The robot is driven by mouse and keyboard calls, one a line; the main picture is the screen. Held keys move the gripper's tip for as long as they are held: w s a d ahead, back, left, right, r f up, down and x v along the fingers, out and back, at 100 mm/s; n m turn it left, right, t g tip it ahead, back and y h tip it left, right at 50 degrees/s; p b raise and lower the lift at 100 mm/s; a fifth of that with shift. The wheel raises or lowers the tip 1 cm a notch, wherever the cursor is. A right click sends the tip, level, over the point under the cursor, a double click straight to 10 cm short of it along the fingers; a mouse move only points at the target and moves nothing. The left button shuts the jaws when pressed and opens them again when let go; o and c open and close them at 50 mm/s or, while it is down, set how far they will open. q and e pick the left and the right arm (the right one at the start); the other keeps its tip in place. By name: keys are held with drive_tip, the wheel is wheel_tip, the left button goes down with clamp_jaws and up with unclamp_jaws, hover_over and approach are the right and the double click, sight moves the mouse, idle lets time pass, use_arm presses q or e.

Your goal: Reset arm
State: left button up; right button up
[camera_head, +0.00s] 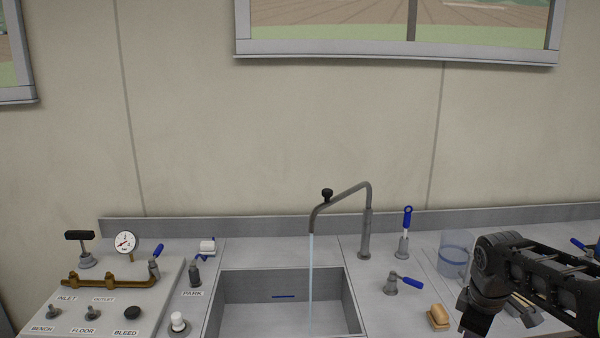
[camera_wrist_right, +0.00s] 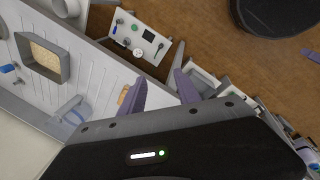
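My right arm (camera_head: 535,280) comes in from the right edge of the head view, over the right end of the grey counter (camera_head: 385,315). It bends downward near the lower edge, and its gripper's fingers cannot be made out there. In the right wrist view my right gripper (camera_wrist_right: 162,88) shows two purple-grey fingers spread apart with nothing between them. The counter and the wooden floor (camera_wrist_right: 215,45) lie beyond the fingers. My left arm and gripper are in neither view.
Water runs from the tap (camera_head: 366,215) into the sink (camera_head: 340,292). Close to my right arm stand a clear beaker (camera_head: 454,262), a tan block (camera_head: 438,318) and a blue-handled valve (camera_head: 392,284). A gauge panel (camera_head: 100,312) is at left. The wall bounds the back.

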drive_tip(key=w+a+f+m+t+y, duration=0.2)
drive_tip(key=w+a+f+m+t, duration=0.15)
drive_tip(key=w+a+f, duration=0.35)
drive_tip(key=s+a+f+m+y, duration=0.2)
drive_tip(key=a+f+m, duration=0.2)
drive_tip(key=a+f, duration=0.7)
drive_tip(key=s+a+f+m+g, duration=0.1)
drive_tip(key=s+a+f, duration=0.3)
drive_tip(key=s+f, duration=0.3)
drive_tip(key=s+a+f+m+g+y, duration=0.1)
drive_tip(key=s+a+f, duration=0.3)
drive_tip(key=s, duration=0.6)
drive_tip(key=s+a+f+m+g, duration=0.1)
drive_tip(key=s+a+f+g, duration=0.2)
drive_tip(key=s+f, duration=0.6)
drive_tip(key=shift+s+a+f+y, duration=0.2)
drive_tip(key=shift+a+f+y, duration=0.15)
drive_tip(key=shift+a, duration=0.7)
drive_tip(key=shift+c, duration=0.3)
